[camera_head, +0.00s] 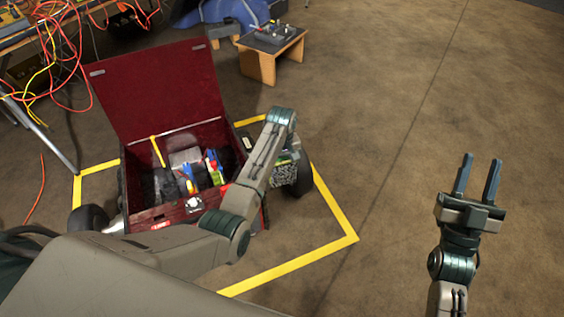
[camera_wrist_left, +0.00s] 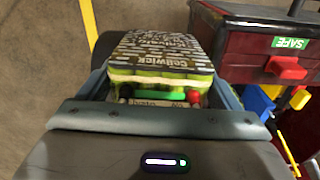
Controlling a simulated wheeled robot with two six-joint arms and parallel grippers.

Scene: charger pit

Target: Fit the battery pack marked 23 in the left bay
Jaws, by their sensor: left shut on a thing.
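My left gripper (camera_wrist_left: 160,88) is shut on a battery pack (camera_wrist_left: 160,55) with a grey-and-white patterned top lettered "Cellwick", a yellow-green band, and black and red terminals. No number 23 is legible on it. In the head view the pack (camera_head: 284,174) shows partly behind my left arm, held outside the right side of a dark red chest (camera_head: 135,185). The chest's lid (camera_head: 160,88) is up. Its inside is partly hidden, and I cannot make out the left bay clearly. My right gripper (camera_head: 477,178) is open and empty over bare floor at the right.
Blue, red and yellow-handled tools (camera_head: 213,167) sit in the chest. Its side bears a green SAFE label (camera_wrist_left: 290,43) and a red latch (camera_wrist_left: 287,68). Yellow tape (camera_head: 325,200) surrounds it. A small wooden table (camera_head: 270,52) stands behind; tangled cables (camera_head: 62,60) hang at left. The right floor is clear.

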